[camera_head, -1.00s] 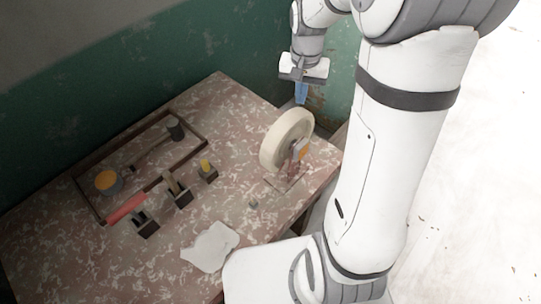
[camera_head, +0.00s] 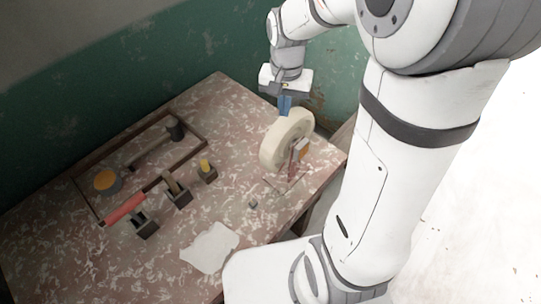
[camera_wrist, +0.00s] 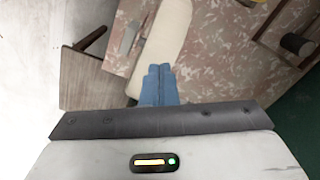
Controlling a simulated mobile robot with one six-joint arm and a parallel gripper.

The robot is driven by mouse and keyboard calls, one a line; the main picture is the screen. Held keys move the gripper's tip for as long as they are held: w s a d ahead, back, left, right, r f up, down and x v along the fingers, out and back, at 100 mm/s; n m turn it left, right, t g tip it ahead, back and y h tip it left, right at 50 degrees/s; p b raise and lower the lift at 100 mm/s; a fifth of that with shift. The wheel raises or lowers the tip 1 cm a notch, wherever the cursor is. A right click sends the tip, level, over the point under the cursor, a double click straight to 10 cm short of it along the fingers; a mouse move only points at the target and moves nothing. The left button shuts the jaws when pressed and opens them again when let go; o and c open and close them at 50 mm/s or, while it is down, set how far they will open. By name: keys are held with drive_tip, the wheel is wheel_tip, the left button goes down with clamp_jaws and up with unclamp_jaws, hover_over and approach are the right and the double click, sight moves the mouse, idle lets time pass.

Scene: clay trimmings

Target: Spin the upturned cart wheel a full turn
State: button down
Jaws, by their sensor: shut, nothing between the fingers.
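The cart wheel (camera_head: 277,143) is cream coloured and stands upright on its edge at the right end of the table. A bracket with an orange part (camera_head: 302,150) sits at its hub on the near side. My gripper (camera_head: 285,106) has blue fingers, closed together and empty, at the top of the wheel's rim. In the wrist view the gripper's fingertips (camera_wrist: 160,70) lie over the wheel's pale rim (camera_wrist: 160,35). I cannot tell whether they touch it.
The mottled table (camera_head: 150,255) holds a dark frame with a hammer (camera_head: 160,143), an orange-topped tin (camera_head: 107,181), a red-handled tool (camera_head: 125,209), several small dark blocks and a white sheet (camera_head: 209,247). A green wall (camera_head: 60,125) stands behind. The table between wheel and blocks is mostly clear.

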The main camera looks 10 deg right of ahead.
wheel_tip(320, 180, up, 6)
drive_tip(key=p, duration=0.4)
idle(1.1)
drive_tip(key=s+d+r+n+t, duration=0.1)
drive_tip(key=s+r+n+t, duration=0.2)
drive_tip(key=s, duration=1.1)
wheel_tip(320, 180, up, 3)
drive_tip(key=shift+s+f+n, duration=0.15)
drive_tip(key=shift+s+n, duration=0.25)
drive_tip(key=shift+n, duration=0.6)
drive_tip(key=shift+w+d, duration=0.1)
drive_tip(key=shift+d, duration=0.05)
